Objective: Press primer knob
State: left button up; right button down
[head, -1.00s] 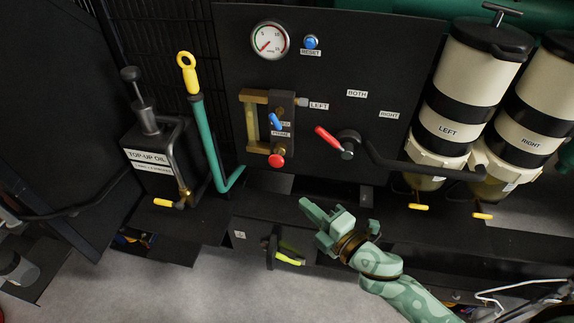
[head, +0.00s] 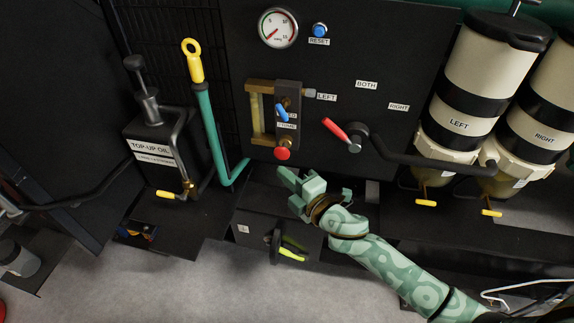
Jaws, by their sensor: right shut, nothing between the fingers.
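A red round knob (head: 283,153), which looks like the primer knob, sits at the bottom of the brass-and-black block (head: 288,100) on the dark panel. A small blue lever (head: 281,113) is on the block above it, beside a small label that seems to read PRIME. My right gripper (head: 283,176) is shut and empty, just below the red knob, its fingertips pointing up and left. A small gap shows between fingertips and knob in the picture; the depth between them is hard to judge. My left gripper is not in view.
A red-handled selector lever (head: 336,128) sticks out to the right of the knob, with a black pipe (head: 430,160) running on to the filter canisters (head: 468,75). A green pipe (head: 212,130) with a yellow ring handle stands to the left. A gauge (head: 278,28) is above.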

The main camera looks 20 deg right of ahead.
aim_at(289, 154)
jog(key=w, duration=0.1)
jog(key=w+d, duration=0.1)
jog(key=w+b, duration=0.1)
jog(key=shift+w+d+f, duration=0.15)
jog(key=shift+w+d, duration=0.25)
jog(key=shift+w, duration=0.1)
jog(key=shift+w+d, duration=0.75)
jog(key=shift+w, duration=0.25)
jog(key=shift+r, duration=0.2)
